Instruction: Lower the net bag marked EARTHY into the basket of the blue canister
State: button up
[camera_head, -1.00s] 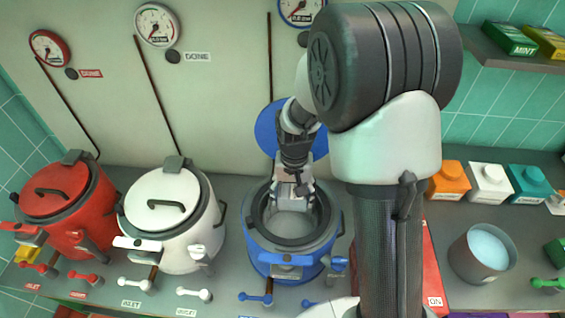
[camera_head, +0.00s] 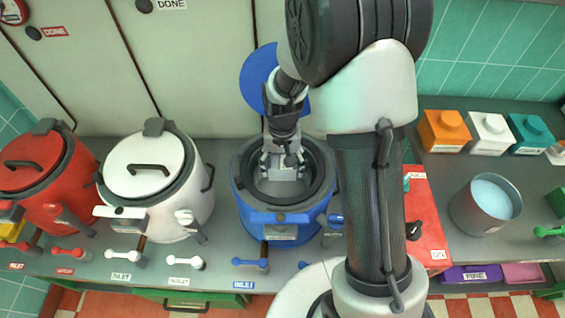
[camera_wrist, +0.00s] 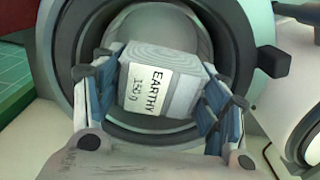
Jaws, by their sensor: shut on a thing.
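The blue canister (camera_head: 265,220) stands open on the counter, its blue lid (camera_head: 257,80) raised behind it. My gripper (camera_head: 284,172) points down at the canister's mouth. In the wrist view my gripper (camera_wrist: 160,105) is shut on the net bag marked EARTHY (camera_wrist: 180,100), a pale block with a white label reading EARTHY 150 g. The bag appears over or just inside the round opening, within the dark rim (camera_wrist: 75,75). The basket's grey inner wall (camera_wrist: 195,25) shows behind the bag. Its bottom is hidden, and I cannot tell whether the bag touches it.
A closed white canister (camera_head: 165,195) and a red canister (camera_head: 45,185) stand to the left. A red box (camera_head: 428,215), a metal pot (camera_head: 485,205) and orange, white and teal containers (camera_head: 443,130) are to the right. Valve handles (camera_head: 250,263) line the front.

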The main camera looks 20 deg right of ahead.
jog(key=shift+f+b, duration=1.7)
jog(key=shift+f, duration=1.35)
jog(key=o, duration=1.2)
notch_tip(320, 180, up, 12)
jog(key=shift+r, duration=0.1)
jog(key=s+r+n+t, duration=0.2)
jog(key=s+r, duration=0.7)
jog(key=r, duration=0.2)
jog(key=s+r+t, duration=0.1)
jog(key=s, duration=0.3)
jog(key=s+r+n, duration=0.1)
jog(key=s, duration=0.3)
jog(key=s+r+t, duration=0.1)
jog(key=s, duration=0.3)
jog(key=shift+s+n+t, duration=0.15)
jog(key=shift+n+t, duration=0.15)
